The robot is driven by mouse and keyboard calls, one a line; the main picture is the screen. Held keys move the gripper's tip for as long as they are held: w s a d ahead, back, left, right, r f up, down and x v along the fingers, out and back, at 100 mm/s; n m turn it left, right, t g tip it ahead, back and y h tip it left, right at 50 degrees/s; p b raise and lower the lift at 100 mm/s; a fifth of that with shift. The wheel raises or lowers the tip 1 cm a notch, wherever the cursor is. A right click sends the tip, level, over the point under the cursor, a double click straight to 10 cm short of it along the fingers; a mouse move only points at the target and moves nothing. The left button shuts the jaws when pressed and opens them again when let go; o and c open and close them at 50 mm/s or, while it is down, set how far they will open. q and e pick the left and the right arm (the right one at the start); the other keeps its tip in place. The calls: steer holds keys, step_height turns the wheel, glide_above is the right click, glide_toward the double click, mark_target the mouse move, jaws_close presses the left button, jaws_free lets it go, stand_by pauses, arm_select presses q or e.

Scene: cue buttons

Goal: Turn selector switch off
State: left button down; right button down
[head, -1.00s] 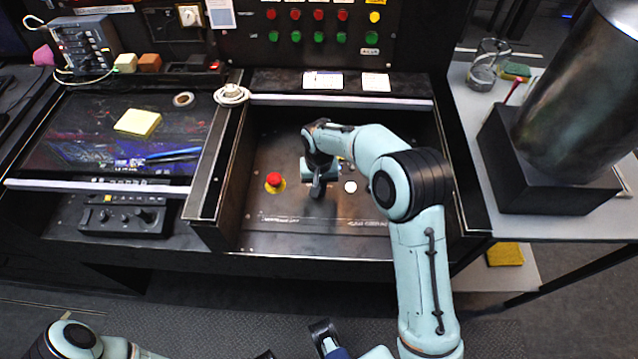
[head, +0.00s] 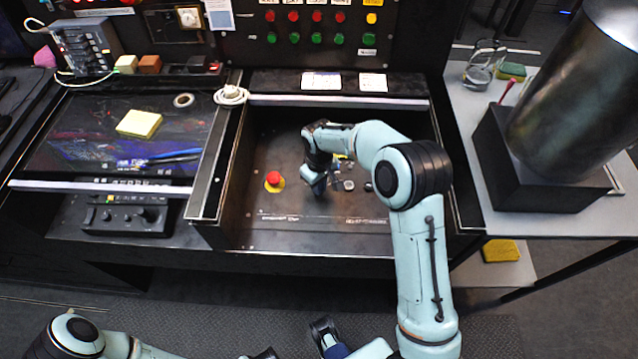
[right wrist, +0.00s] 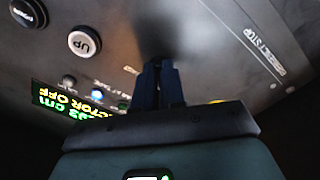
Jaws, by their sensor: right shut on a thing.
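My right gripper (head: 319,192) is low over the dark control panel inside the open bay, to the right of the red emergency button (head: 273,179). In the right wrist view its two blue fingers (right wrist: 158,84) are close together and reach to a dark, blurred spot on the panel. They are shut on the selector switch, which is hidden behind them. A green display (right wrist: 75,102) beside them shows upside-down text ending "CTOR OFF".
A white UP button (right wrist: 84,43) and a black POWER button (right wrist: 27,13) sit near the fingers. The bay's side walls enclose the panel. A large dark cylinder (head: 575,100) stands on the right. A yellow note pad (head: 139,123) lies left.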

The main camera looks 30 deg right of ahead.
steer(key=shift+w+r, duration=0.1)
steer(key=shift+r, duration=0.05)
stand_by(0.3)
steer(key=c, duration=1.2)
jaws_free()
step_height(320, 180, up, 13)
steer(key=shift+r+p, duration=0.15)
steer(key=shift+p, duration=0.6)
